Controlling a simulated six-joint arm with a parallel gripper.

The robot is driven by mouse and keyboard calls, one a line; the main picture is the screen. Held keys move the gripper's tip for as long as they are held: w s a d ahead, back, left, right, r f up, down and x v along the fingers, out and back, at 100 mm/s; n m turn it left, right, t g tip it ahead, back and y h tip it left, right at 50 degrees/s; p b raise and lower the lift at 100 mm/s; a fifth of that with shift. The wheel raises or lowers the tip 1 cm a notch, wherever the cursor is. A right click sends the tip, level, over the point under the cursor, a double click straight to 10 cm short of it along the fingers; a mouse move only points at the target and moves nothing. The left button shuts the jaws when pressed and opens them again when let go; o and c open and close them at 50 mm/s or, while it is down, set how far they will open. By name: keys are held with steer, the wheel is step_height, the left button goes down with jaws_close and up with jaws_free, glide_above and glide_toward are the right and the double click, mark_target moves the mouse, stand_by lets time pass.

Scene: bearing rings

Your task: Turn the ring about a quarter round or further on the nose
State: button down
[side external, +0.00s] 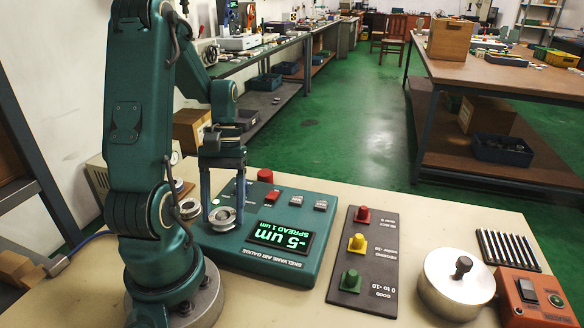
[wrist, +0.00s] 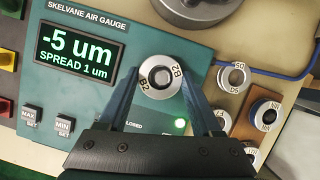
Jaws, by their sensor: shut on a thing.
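The ring (wrist: 148,88), a bright metal ring marked B2, sits around the dark nose (wrist: 162,76) on the green air gauge (wrist: 165,30). My gripper (wrist: 162,82) has one finger on each side of the ring and is shut on it. In the side view the ring (side external: 222,224) shows low between the fingers of my gripper (side external: 222,212), at the gauge's left end. The gauge display (wrist: 76,52) reads -5 um, SPREAD 1 um. A green lamp (wrist: 180,123) is lit beside the word CLOSED, which is partly hidden by a finger.
Several other rings, one of them here (wrist: 265,114), stand to the right of the gauge. A dark panel (side external: 350,285) with red, yellow and green knobs, a round lidded pot (side external: 440,292) and an orange box (side external: 535,312) stand to the gauge's right in the side view.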

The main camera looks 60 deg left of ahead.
steer(key=shift+d, duration=0.3)
steer(key=shift+c, duration=1.2)
jaws_free()
steer(key=shift+o, duration=1.2)
steer(key=shift+a, duration=0.1)
steer(key=shift+w+a, duration=0.1)
steer(key=shift+r, duration=0.25)
steer(key=shift+r, duration=1.05)
steer(key=shift+r, duration=0.25)
